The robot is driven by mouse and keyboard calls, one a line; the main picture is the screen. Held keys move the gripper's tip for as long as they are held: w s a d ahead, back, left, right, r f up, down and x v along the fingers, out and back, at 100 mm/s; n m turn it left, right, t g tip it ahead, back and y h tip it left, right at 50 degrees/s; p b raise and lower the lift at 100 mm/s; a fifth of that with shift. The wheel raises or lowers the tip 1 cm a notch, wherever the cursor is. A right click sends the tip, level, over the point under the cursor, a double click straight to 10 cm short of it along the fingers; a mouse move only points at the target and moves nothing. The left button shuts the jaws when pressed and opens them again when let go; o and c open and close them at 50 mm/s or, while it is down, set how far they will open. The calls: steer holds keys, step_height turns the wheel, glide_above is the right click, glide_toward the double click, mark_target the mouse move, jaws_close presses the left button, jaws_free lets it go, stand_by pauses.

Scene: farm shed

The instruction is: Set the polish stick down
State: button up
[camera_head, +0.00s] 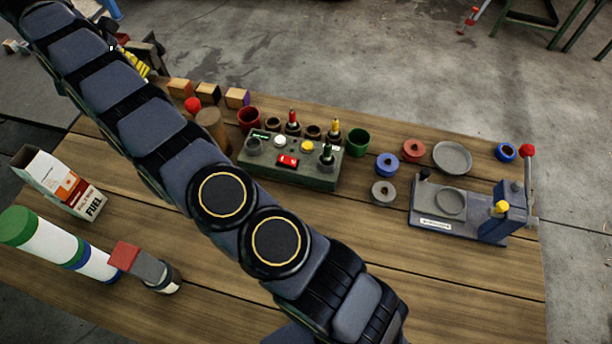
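My gripper is not in view; my arm crosses from the top left and leaves the picture at the bottom centre. I cannot pick out the polish stick with certainty. Whether my gripper holds anything is hidden.
A carton (62,180), a green, white and blue cylinder (60,245) and a red-ended grey block (142,263) lie at the left. Small discs (387,165), a round grey dish (452,158) and a lever device (460,215) stand at the right. The front right table is clear.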

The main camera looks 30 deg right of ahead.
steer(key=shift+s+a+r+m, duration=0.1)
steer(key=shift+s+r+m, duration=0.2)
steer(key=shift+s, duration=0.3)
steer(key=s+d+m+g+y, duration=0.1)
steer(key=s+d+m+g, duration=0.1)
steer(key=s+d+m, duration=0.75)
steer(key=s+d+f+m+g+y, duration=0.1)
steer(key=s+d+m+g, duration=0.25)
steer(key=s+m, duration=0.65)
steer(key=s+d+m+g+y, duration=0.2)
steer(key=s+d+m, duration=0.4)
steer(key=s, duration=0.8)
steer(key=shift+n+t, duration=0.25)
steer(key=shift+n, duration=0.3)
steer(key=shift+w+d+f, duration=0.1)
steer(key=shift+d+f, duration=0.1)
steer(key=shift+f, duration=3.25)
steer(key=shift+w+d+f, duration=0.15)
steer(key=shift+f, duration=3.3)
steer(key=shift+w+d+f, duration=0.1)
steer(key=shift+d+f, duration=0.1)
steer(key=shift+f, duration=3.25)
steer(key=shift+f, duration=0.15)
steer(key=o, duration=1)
